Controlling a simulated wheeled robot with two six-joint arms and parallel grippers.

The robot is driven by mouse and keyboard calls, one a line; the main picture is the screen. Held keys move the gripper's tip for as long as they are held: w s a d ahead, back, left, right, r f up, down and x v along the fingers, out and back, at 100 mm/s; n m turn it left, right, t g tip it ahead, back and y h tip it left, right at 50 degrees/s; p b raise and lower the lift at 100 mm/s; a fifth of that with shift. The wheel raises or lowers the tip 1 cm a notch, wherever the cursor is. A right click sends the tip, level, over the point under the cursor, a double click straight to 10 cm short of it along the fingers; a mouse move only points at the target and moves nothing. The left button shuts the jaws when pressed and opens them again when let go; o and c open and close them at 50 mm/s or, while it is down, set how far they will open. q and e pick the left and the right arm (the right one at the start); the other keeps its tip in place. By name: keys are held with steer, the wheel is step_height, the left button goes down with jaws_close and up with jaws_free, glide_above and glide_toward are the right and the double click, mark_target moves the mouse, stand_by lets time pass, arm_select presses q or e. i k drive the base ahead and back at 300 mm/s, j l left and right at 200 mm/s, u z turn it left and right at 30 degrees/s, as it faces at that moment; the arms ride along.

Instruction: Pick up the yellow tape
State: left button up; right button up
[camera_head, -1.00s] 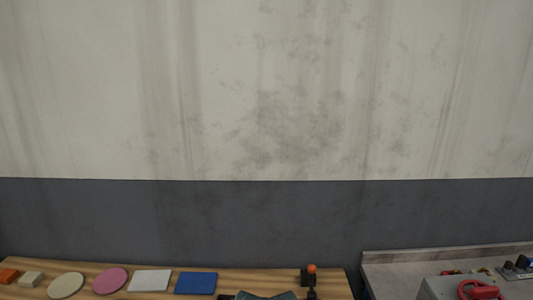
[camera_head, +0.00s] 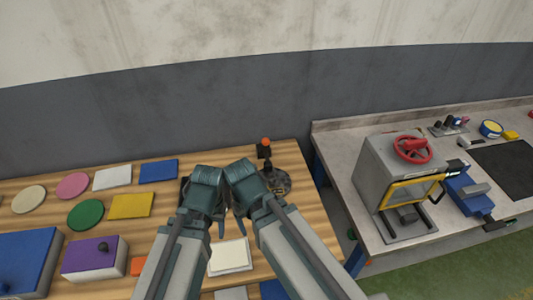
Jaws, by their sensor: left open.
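My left gripper (camera_head: 217,222) is over the wooden table, left of centre and far from the tape. It is open, with its fingers partly hidden by my arm. My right gripper (camera_head: 238,212) is close beside it, also far from the tape. My arm hides most of its fingers, so its opening does not show.
The wooden table (camera_head: 293,158) carries coloured discs, plates and a purple box (camera_head: 88,262). A gap separates table and workbench.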

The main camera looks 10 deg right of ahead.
mark_target(281, 191)
steer(key=k, duration=0.45)
steer(key=k+z, duration=0.2)
steer(key=z, duration=1.9)
steer(key=k+j, duration=0.4)
steer(key=j, duration=0.2)
steer(key=k+j+z, duration=0.1)
steer(key=k+j, duration=0.3)
steer(key=j, duration=0.2)
steer(key=k+j, duration=0.45)
steer(key=i+l, duration=0.2)
steer(key=i, duration=0.2)
steer(key=z, duration=0.05)
